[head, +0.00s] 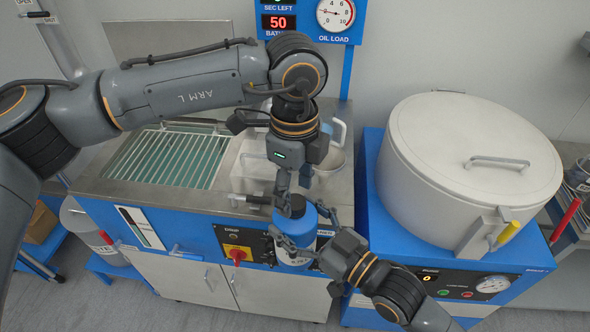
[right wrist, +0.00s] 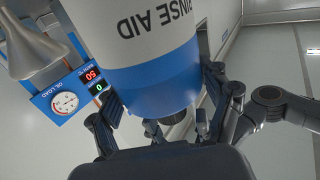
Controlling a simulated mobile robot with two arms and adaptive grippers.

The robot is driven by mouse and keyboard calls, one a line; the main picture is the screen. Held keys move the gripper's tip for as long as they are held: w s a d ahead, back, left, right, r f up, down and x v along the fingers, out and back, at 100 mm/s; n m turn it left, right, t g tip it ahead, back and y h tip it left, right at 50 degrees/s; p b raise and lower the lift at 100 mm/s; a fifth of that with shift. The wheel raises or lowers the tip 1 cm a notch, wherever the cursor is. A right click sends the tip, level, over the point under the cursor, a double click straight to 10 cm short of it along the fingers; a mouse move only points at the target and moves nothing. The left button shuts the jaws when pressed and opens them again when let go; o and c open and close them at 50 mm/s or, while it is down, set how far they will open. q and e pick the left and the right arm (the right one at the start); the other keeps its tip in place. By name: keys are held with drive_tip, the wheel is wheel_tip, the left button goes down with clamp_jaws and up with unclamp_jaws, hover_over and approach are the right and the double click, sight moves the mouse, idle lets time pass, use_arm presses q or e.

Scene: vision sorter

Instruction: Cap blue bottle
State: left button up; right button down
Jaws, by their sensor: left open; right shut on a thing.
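The blue bottle (head: 293,253) is held roughly upright in front of the blue-fronted bench. In the right wrist view the bottle (right wrist: 150,85) shows a white label reading RINSE AID, upside down, and a blue band. My right gripper (head: 300,226) is shut on the bottle, with a finger on each side. A dark cap-like piece (head: 297,206) shows at the bottle's top. My left gripper (head: 290,198) points down over it, open, with its fingers close around the piece. Whether the cap is seated or touched by the fingers cannot be told.
Behind is a metal bench (head: 107,192) with a wire rack (head: 165,158) and a pale container (head: 252,165). A large white lidded drum (head: 440,185) stands at the right on a blue unit. A red rotary switch (head: 238,254) is on the bench front beside the bottle.

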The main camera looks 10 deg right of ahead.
use_arm(q)
drive_tip(key=shift+f, duration=0.95)
